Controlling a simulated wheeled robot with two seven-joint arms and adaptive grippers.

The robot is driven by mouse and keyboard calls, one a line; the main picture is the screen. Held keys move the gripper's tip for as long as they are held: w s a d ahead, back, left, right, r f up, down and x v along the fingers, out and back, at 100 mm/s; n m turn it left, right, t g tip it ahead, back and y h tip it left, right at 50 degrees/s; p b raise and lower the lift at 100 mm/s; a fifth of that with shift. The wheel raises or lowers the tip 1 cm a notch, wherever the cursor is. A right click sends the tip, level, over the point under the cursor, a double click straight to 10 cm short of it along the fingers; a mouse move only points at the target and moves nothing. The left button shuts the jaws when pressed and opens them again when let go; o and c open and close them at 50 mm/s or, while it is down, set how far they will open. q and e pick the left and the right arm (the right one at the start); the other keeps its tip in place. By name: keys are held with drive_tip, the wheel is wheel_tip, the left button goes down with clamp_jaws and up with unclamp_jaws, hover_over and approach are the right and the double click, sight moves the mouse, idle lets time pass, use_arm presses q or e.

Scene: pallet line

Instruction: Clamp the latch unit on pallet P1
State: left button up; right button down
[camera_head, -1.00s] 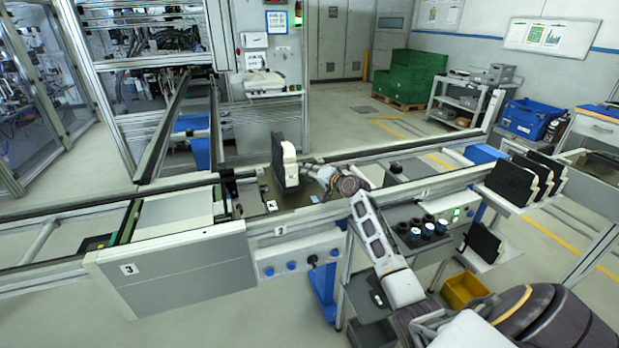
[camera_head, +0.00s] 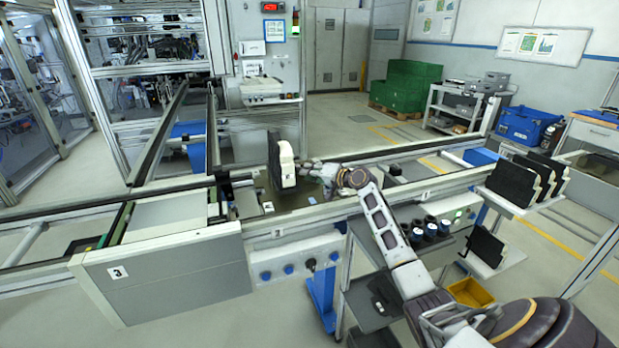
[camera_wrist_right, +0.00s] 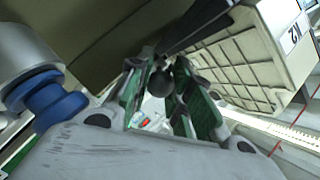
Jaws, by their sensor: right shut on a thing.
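The latch unit (camera_head: 282,162), a black plate with a cream-white body, stands upright on the conveyor line in the head view. My right gripper (camera_head: 314,170) is just right of the unit. In the right wrist view its green-padded fingers (camera_wrist_right: 160,100) are closed around a dark round knob (camera_wrist_right: 161,83), below the cream body. What the knob belongs to is partly hidden. The pallet under the unit is mostly hidden, and I cannot read a P1 mark. My left gripper is out of view.
A blue cylinder (camera_wrist_right: 52,103) is close to the gripper at the wrist view's left. Several black and white units stand on a rack (camera_head: 530,205) at right. Dark and blue round parts (camera_head: 430,229) sit below the line. A grey box marked 3 (camera_head: 180,280) is front left.

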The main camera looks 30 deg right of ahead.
drive_tip(key=shift+f, duration=0.1)
idle(0.3)
drive_tip(key=c, duration=1.5)
unclamp_jaws()
drive_tip(key=shift+d, duration=0.1)
drive_tip(key=shift+v, duration=6)
drive_tip(key=shift+d, duration=0.1)
